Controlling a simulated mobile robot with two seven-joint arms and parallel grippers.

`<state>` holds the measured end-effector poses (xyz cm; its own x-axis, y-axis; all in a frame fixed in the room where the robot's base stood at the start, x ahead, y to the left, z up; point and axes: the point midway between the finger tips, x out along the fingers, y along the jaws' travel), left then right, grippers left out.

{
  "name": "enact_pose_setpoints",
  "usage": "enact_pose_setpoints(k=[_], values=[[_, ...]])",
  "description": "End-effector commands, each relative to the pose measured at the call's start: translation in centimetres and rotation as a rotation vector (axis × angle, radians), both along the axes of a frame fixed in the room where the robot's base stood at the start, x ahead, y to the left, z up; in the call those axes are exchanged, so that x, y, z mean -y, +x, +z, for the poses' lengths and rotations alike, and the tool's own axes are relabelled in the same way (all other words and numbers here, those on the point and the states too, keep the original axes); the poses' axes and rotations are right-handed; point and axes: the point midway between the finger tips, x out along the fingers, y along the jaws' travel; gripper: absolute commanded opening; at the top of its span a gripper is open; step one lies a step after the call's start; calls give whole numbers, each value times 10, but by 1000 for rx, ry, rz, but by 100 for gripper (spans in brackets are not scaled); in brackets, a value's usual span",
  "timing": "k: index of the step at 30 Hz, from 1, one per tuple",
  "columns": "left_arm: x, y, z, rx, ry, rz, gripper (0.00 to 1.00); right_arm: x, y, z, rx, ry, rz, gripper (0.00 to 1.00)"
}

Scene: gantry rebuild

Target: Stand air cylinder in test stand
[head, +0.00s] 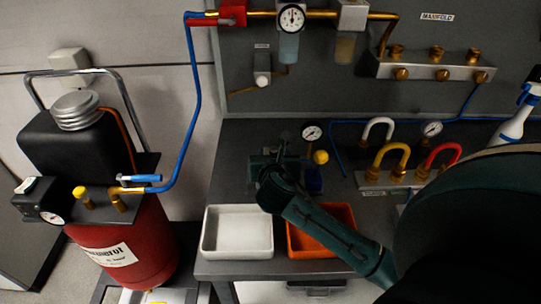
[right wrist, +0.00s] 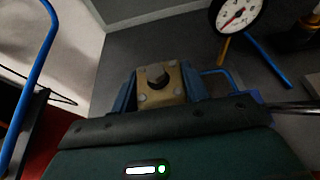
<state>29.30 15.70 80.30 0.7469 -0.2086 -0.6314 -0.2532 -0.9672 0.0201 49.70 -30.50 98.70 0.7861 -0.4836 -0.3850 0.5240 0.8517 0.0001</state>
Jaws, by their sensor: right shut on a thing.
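In the right wrist view, a tan square end block with corner bolts and a dark central stub, apparently the air cylinder (right wrist: 158,80), sits between two blue side pieces. My right gripper (right wrist: 160,92) is shut on it. In the head view my right gripper (head: 272,168) is over the bench behind the white tray and mostly hides what it holds. The test stand cannot be told apart surely; a dark blue block (head: 314,181) shows just right of the gripper. Whether the cylinder touches a stand cannot be seen. My left gripper is out of view.
A white tray (head: 238,250) and an orange tray (head: 297,247) stand at the bench front. A gauge (head: 312,132) and yellow knob (head: 320,157) stand close behind the gripper. Coloured hose bends (head: 391,159) are to the right. A red tank (head: 137,245) stands left of the bench.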

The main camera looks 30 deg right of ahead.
Motion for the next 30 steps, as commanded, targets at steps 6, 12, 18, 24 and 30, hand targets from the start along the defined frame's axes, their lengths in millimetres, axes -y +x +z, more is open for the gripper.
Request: enact_pose_setpoints(k=[6,12,18,24,30], values=[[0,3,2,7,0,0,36,0,1,2,4,-2,1,8],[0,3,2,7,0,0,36,0,0,2,4,-2,1,59],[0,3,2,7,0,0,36,0,0,1,1,-2,0,71],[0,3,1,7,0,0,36,-1,-1,0,-3,-1,1,71],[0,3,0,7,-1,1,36,-13,-19,9,1,0,3,71]])
